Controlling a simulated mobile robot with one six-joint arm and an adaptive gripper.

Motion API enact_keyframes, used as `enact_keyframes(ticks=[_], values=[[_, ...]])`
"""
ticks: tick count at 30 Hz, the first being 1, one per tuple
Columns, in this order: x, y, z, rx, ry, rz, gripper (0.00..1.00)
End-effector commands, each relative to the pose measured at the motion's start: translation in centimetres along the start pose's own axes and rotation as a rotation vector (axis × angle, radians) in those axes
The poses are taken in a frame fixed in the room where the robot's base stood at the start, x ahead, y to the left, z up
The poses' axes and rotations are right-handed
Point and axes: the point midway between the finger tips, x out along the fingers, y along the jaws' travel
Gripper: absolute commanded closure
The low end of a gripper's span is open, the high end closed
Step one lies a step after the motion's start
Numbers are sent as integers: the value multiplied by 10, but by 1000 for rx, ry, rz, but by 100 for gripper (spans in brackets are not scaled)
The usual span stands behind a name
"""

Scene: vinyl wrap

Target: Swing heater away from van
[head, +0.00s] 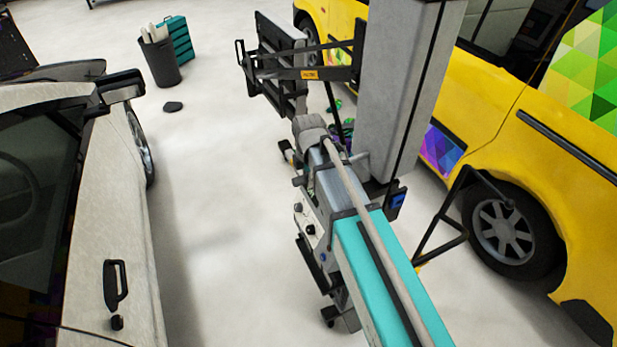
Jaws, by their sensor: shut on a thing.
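The heater (283,62) is a dark, upright panel in a black frame, at the top middle of the head view. A loop handle (240,53) stands out at its left edge. Black bracket bars (325,73) with a yellow label join it to the tall grey column (400,90). A grey and teal arm-like body with a hose reaches up to just below the heater. I cannot make out my gripper's fingers, and what they hold is hidden.
A pale car (70,110) with its door at the front stands at the left. A dark bin (160,62) and a teal drawer box (175,38) stand at the back left. The floor between car and heater is largely clear.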

Motion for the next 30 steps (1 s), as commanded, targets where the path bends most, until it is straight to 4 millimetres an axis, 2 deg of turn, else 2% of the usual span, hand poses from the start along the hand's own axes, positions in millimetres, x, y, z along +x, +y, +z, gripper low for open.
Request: enact_keyframes(ticks=[30], values=[[0, -15, -3, -1, 7, -7, 100]])
